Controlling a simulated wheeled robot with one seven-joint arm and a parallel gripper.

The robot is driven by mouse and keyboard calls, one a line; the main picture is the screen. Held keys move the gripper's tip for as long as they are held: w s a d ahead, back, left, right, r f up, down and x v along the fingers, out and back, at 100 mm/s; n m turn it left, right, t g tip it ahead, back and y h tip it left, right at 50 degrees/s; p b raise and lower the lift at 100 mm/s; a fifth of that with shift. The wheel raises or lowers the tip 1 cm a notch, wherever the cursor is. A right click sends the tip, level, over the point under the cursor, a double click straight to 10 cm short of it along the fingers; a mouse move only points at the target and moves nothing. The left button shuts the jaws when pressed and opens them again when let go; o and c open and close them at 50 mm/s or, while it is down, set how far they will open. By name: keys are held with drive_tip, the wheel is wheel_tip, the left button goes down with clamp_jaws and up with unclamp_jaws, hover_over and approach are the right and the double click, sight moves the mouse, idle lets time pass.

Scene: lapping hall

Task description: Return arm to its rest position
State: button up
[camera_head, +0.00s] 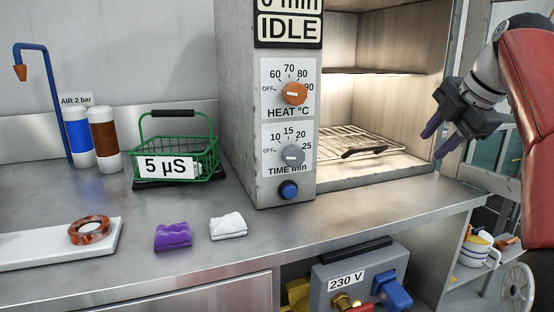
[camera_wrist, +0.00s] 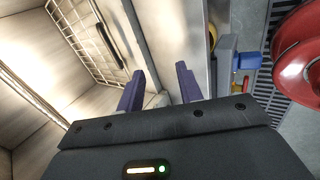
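My gripper (camera_head: 436,118) is at the right of the head view, in front of the open oven chamber's right side. Its two purple-blue fingers are apart with nothing between them. In the wrist view the fingers (camera_wrist: 158,88) also stand apart and empty, with the lit chamber to their left. My red arm reaches in from the right edge of the head view.
The open oven (camera_head: 251,110) shows a wire rack (camera_head: 345,143) inside. A green basket (camera_head: 204,152), purple cloth (camera_head: 173,237), white cloth (camera_head: 228,226) and amber ring (camera_head: 89,230) are on the steel bench. A 230 V box (camera_head: 330,285) sits below.

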drive_tip(key=s+a+f+m+h, duration=0.2)
drive_tip(key=s+a+f+m, duration=0.7)
drive_tip(key=a+f+m, duration=0.3)
drive_tip(key=s+a+f+m, duration=0.1)
drive_tip(key=s+f+m, duration=0.3)
drive_tip(key=s+f, duration=0.3)
drive_tip(key=s+a+f+m, duration=0.2)
drive_tip(key=s+f+m, duration=0.3)
drive_tip(key=s+f, duration=0.2)
wheel_tip(320, 180, down, 2)
drive_tip(key=shift+s+a+f+g, duration=0.15)
drive_tip(key=shift+a+f+g, duration=0.05)
drive_tip(key=shift+a+g, duration=0.1)
drive_tip(key=shift+d, duration=0.15)
